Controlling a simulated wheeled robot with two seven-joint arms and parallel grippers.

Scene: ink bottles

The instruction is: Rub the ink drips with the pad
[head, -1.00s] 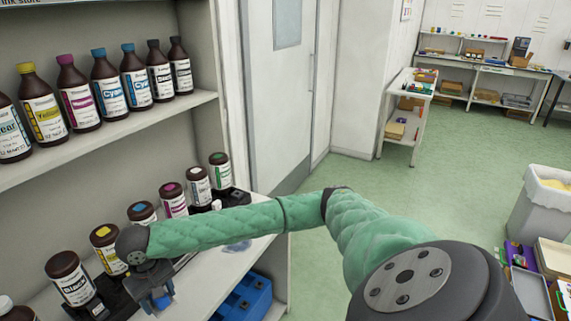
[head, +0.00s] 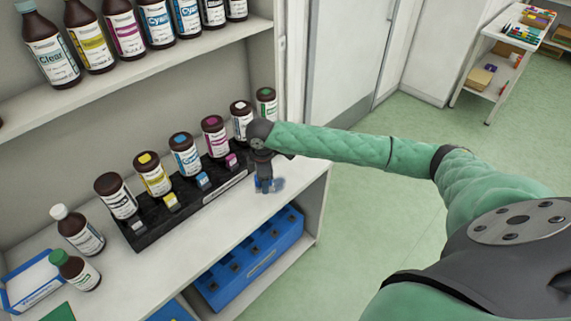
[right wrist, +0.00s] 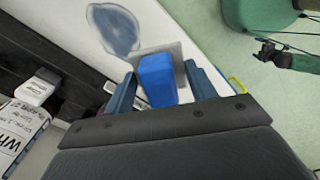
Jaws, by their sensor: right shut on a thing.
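My right gripper (head: 264,186) is over the right end of the white shelf board, pointing down. In the right wrist view its two blue fingers (right wrist: 160,85) are shut on the blue block of the pad (right wrist: 156,78), which has a flat grey base (right wrist: 180,58). The blue-grey ink drips (right wrist: 113,30) form a smear on the white board, just beyond the pad's base. In the head view the smear (head: 278,183) shows beside the gripper, partly hidden by it. I cannot tell whether the pad touches the board. My left gripper is not in view.
A black rack (head: 150,233) with several brown bottles stands behind and left of the gripper. A white-capped bottle (head: 77,230) and a green-capped bottle (head: 75,270) stand front left. A blue crate (head: 250,262) sits below. The board's right end is mostly bare.

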